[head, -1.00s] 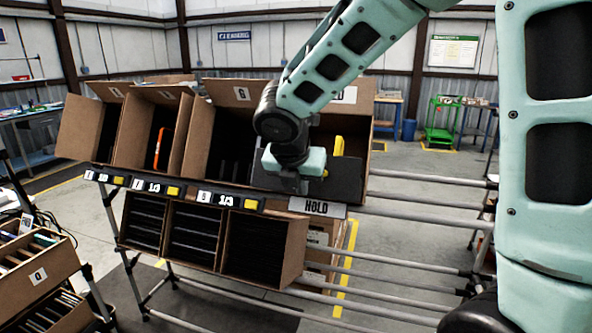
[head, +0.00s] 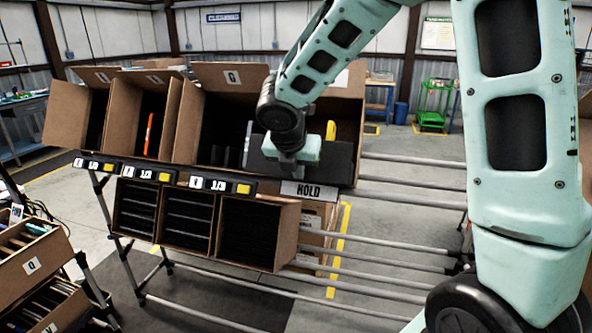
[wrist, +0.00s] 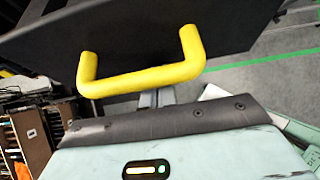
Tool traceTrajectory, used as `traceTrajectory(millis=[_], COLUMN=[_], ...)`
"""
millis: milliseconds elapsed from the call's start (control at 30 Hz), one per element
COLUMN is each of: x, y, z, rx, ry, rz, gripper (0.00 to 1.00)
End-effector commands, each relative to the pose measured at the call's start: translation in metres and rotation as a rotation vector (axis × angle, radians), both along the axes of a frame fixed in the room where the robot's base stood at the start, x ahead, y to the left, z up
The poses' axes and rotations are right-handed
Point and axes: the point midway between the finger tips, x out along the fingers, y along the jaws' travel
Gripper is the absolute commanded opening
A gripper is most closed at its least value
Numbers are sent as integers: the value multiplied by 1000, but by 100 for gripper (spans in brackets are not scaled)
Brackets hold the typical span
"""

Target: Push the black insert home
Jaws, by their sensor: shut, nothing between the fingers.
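The black insert (head: 338,163) is a dark panel in the tilted carton above the HOLD label. In the head view its yellow handle (head: 331,131) stands up just right of my wrist. In the wrist view the black insert (wrist: 230,30) fills the top and its yellow handle (wrist: 140,77) crosses just beyond my gripper. My gripper (head: 287,172) is shut and empty, pointing down at the left part of the insert. Contact cannot be told, as my wrist hides the spot. The fingers are mostly hidden in the wrist view.
More tilted cartons (head: 188,125) stand left on the rack, one holding an orange item (head: 149,134). Lower cartons (head: 258,235) hold dark dividers. The HOLD label (head: 309,190) is on the front edge. Bare rack rails (head: 410,165) run to the right. A cart with boxes (head: 30,265) is lower left.

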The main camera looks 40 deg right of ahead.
Motion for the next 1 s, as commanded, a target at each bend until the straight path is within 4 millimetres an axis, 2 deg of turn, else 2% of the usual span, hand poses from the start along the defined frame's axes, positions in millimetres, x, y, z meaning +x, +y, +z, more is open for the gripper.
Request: traceTrajectory(millis=[600, 1000], x=[60, 88], y=[-78, -113], z=[-53, -76], rx=[0, -1], ry=[2, 1], rz=[-2, -1], gripper=[0, 0])
